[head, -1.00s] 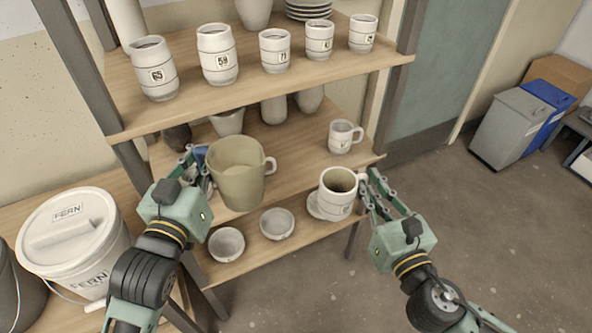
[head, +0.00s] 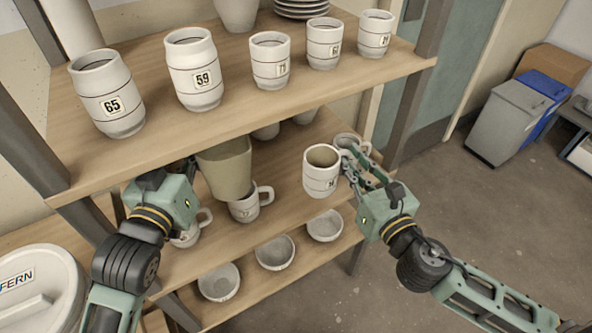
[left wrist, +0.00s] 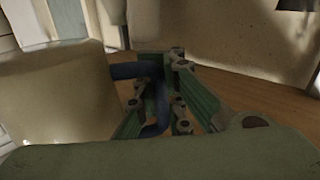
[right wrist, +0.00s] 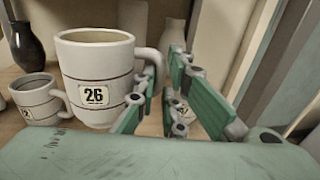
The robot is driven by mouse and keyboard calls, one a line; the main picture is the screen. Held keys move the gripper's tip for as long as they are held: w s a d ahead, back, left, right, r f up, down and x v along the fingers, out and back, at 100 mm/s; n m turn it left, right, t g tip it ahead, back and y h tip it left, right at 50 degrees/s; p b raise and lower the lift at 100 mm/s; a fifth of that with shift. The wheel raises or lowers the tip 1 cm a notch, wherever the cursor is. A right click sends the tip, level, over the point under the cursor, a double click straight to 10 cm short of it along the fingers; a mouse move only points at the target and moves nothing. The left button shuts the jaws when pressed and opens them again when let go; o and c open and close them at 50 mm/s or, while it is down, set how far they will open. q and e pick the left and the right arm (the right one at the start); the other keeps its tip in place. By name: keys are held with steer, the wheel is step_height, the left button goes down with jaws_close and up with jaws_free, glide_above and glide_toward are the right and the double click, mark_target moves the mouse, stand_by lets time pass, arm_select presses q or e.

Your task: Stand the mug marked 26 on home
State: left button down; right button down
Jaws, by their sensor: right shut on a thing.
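The white mug marked 26 (head: 321,172) is upright by the front right of the middle shelf; its number shows clearly in the right wrist view (right wrist: 95,75). My right gripper (head: 352,165) is shut on its handle, at its right side. I cannot tell whether its base touches the board. My left gripper (head: 192,172) is at the left side of a tan jug (head: 226,168). No mark reading home is legible.
A mug (head: 250,205) stands partly behind the jug, and another (head: 190,232) below my left gripper. A further mug (head: 348,141) is behind my right gripper. Bowls (head: 275,253) sit on the lower shelf.

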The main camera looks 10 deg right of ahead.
steer(key=w+a+f, duration=0.1)
steer(key=w+f, duration=0.1)
steer(key=w, duration=0.1)
steer(key=w+a+f+b, duration=0.1)
steer(key=w+f, duration=0.1)
steer(key=w, duration=0.1)
steer(key=w+a+f, duration=0.1)
steer(key=w+f, duration=0.1)
steer(key=w, duration=0.2)
steer(key=shift+a+f, duration=0.1)
steer(key=shift+f, duration=0.05)
step_height(320, 180, down, 4)
steer(key=b, duration=0.2)
steer(key=shift+f+b, duration=0.1)
steer(key=shift+b, duration=0.2)
steer(key=shift+f, duration=0.1)
steer(key=c, duration=1.8)
jaws_free()
steer(key=shift+c, duration=0.2)
